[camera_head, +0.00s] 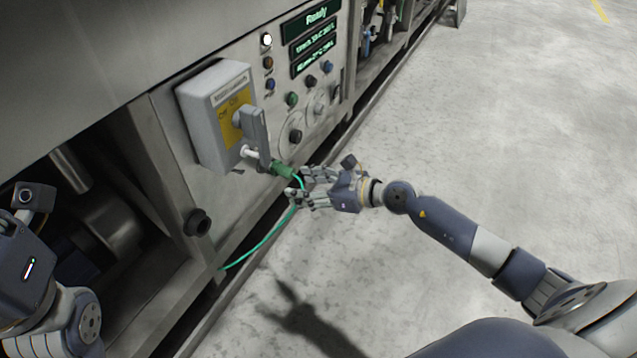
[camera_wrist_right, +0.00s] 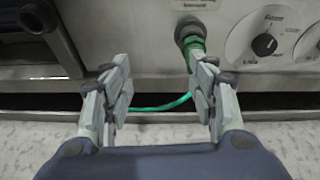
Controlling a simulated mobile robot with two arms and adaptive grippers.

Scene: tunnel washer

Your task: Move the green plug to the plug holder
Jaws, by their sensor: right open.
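The green plug (camera_head: 283,170) sticks out from the lower part of the grey control panel, below the grey switch box. A thin green cable (camera_head: 262,243) runs from it down to the left. In the right wrist view the plug (camera_wrist_right: 195,46) meets a dark round socket, partly hidden behind the right-hand finger. My right gripper (camera_head: 301,185) is open and empty close to the plug; in its wrist view (camera_wrist_right: 160,82) the plug is off-centre to the right. A black round fitting (camera_head: 197,222) sits lower left on the panel; I cannot tell if it is the plug holder. My left gripper's body is at the left edge, its fingertips unseen.
The switch box (camera_head: 215,115) with its grey handle (camera_head: 254,135) juts out just above the plug. Knobs, buttons and a lit display (camera_head: 316,42) are to its right. The dark machine bay (camera_head: 100,220) is open at left. The concrete floor (camera_head: 480,140) is clear.

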